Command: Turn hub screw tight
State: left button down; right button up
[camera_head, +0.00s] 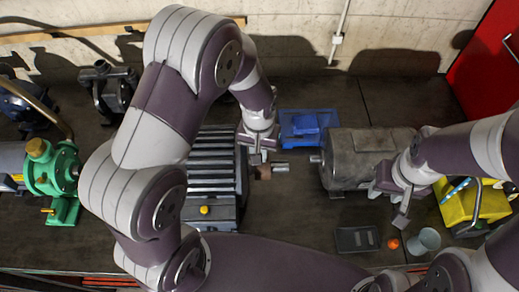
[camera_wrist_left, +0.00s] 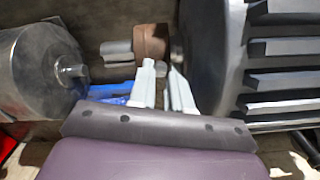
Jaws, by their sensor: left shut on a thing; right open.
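A brown hub (camera_head: 264,173) sits on the shaft at the right end of the dark finned motor (camera_head: 212,160). The hub (camera_wrist_left: 153,42) also shows in the left wrist view, with pale metal cylinders (camera_wrist_left: 118,48) to its left. My left gripper (camera_head: 257,157) comes down over the hub, its fingertips (camera_wrist_left: 163,68) at the hub's near side. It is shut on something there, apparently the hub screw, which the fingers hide. My right gripper (camera_head: 398,205) is open and empty, beside the right end of the grey motor (camera_head: 350,160).
A blue block (camera_head: 308,125) lies behind the shaft. A dark tray (camera_head: 357,239), an orange ball (camera_head: 393,244) and a pale cup (camera_head: 428,239) are at front right. A yellow machine (camera_head: 468,203) stands far right, a green pump (camera_head: 52,175) far left. The bench front centre is clear.

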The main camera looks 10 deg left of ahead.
pick_arm(q)
jog(key=m, duration=0.3)
jog(key=shift+w+r+m, duration=0.1)
jog(key=shift+r+m, duration=0.05)
jog(key=shift+m, duration=0.25)
jog(key=m, duration=0.3)
jog(key=shift+m, duration=0.3)
jog(key=m, duration=0.3)
jog(key=shift+m, duration=0.4)
jog(key=m+b, duration=0.1)
jog(key=m, duration=0.7)
jog(key=m+b, duration=0.1)
jog(key=m, duration=0.2)
jog(key=shift+m, duration=0.3)
jog(key=m, duration=0.3)
jog(key=shift+w+m, duration=0.1)
jog(key=shift+m, duration=0.2)
jog(key=shift+m+b, duration=0.3)
jog(key=shift+m, duration=1.8)
